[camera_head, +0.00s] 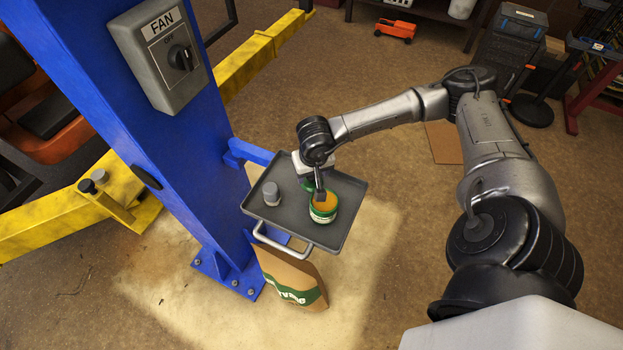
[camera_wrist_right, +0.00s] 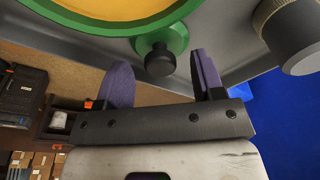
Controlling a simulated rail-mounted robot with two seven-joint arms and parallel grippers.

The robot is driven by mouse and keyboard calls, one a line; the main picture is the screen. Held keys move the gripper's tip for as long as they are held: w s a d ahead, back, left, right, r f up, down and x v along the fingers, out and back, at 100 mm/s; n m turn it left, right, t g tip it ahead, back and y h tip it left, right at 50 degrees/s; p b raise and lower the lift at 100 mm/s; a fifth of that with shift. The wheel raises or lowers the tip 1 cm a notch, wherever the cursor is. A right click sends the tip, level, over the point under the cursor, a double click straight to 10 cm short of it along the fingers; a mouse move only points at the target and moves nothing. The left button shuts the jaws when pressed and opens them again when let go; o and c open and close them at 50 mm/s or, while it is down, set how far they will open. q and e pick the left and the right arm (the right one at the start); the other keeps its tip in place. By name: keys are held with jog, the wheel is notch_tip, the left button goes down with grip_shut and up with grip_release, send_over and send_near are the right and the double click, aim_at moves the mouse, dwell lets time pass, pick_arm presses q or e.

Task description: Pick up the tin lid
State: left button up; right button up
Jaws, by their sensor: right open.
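The tin lid (camera_wrist_right: 183,38) is a green disc with a black knob (camera_wrist_right: 160,60), lying on the grey tray beside the open tin. In the head view only a sliver of the lid (camera_head: 307,184) shows behind my gripper. The tin (camera_head: 323,209) is green and white with orange-yellow contents; its green rim (camera_wrist_right: 178,13) fills the top of the right wrist view. My right gripper (camera_head: 319,192) is open above the tray, and in its wrist view the knob appears between the two fingers (camera_wrist_right: 162,72). I cannot tell how far below the fingertips it is. My left gripper is not in view.
The grey tray (camera_head: 336,238) hangs from a blue post (camera_head: 110,90). A grey cylinder with a narrower top (camera_head: 271,194) stands on its left side, close to the tin. A paper bag (camera_head: 290,280) stands under the tray. A fan switch box (camera_head: 165,60) is on the post.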

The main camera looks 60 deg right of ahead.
jog(key=shift+w+d+f, duration=0.1)
jog(key=shift+f, duration=0.7)
jog(key=c, duration=1)
